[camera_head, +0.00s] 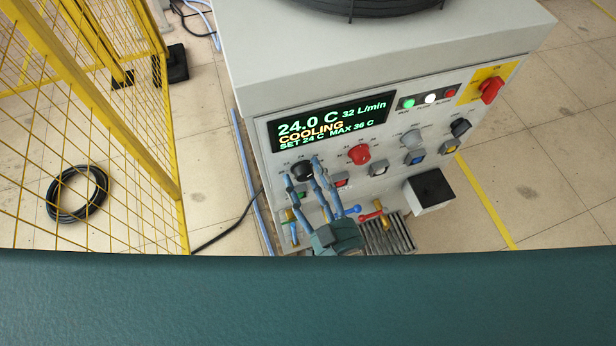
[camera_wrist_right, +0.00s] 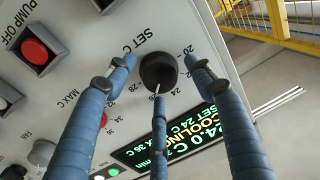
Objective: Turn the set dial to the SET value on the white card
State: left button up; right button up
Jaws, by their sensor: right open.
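The display (camera_head: 333,121) reads 24.0 C, COOLING, SET 24 C, MAX 36 C. My right gripper (camera_head: 303,172) is open, its blue fingers spread around the dial. In the wrist view its fingertips (camera_wrist_right: 160,72) stand on either side of the dial and below it; I cannot tell if any touches. I cannot make out the white card. My left gripper is not in view.
A red MAX C knob (camera_head: 358,154), grey knob (camera_head: 411,139) and several push buttons sit close by on the panel. A red switch on yellow (camera_head: 490,90) is at the right. A yellow mesh fence (camera_head: 90,110) stands left.

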jog(key=c, duration=1.1)
jog(key=shift+n+p, duration=0.35)
jog(key=shift+n, duration=0.25)
jog(key=shift+c, duration=0.2)
jog(key=shift+r, duration=0.1)
jog(key=o, duration=1.1)
jog(key=shift+o, duration=0.2)
jog(key=shift+s+d, duration=0.2)
jog(key=shift+s, duration=0.2)
jog(key=v, duration=1.1)
jog(key=shift+s, duration=0.1)
